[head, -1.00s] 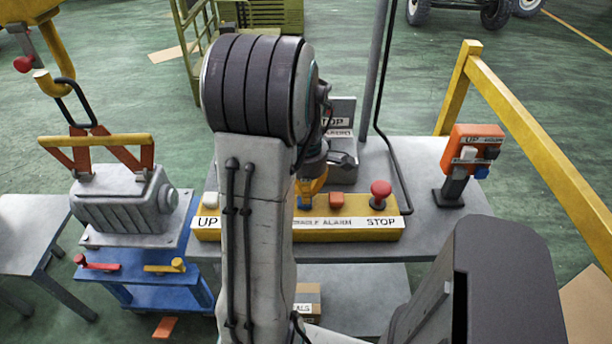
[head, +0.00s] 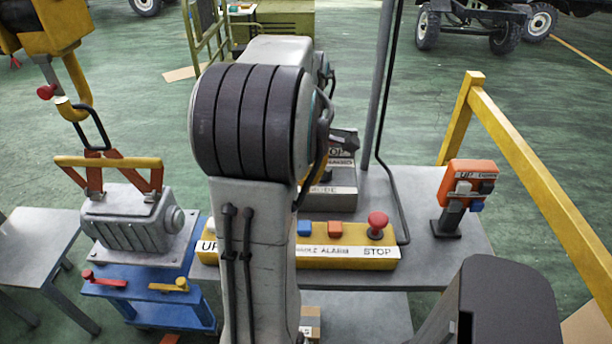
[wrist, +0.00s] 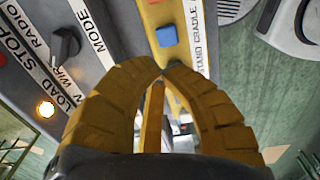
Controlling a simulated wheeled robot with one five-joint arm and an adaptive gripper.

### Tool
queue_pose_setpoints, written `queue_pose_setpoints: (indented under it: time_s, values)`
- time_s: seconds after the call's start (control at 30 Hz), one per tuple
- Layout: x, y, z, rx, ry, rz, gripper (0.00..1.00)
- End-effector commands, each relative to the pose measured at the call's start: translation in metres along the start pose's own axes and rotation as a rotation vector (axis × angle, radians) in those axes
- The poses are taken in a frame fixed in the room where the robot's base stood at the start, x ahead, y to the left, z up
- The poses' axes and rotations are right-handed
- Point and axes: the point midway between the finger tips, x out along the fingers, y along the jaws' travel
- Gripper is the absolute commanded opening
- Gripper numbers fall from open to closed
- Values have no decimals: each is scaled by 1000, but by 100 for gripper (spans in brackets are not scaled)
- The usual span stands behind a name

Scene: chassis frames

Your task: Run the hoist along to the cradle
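The yellow control box (head: 340,262) has a blue button (head: 305,228), an orange-red button (head: 335,229) and a red STOP button (head: 377,222). My gripper (wrist: 163,70) is shut and empty, its curved yellow fingers meeting at the tips. In the wrist view the tips point toward the blue button (wrist: 166,37), beside the CRADLE label; contact cannot be told. In the head view my arm mostly hides the gripper. The hoist hook (head: 74,110) at left holds a lifting beam (head: 108,162) over a grey ribbed unit (head: 130,222) on a blue cart (head: 150,280).
A grey MODE box (head: 338,190) with a dark knob (wrist: 66,45) and a lit amber lamp (wrist: 45,108) stands behind the control box. An orange UP/DOWN pendant (head: 470,178) stands at right, near a pole (head: 382,80) and yellow rail (head: 540,170).

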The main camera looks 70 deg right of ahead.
Motion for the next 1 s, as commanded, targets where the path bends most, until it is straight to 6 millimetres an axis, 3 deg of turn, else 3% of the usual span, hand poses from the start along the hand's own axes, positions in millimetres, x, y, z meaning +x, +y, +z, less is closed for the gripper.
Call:
queue_pose_setpoints:
  time_s: [0.23,1.0]
  values:
    - [-10,0,0,0,0,0,0]
    - [-10,0,0,0,0,1,0]
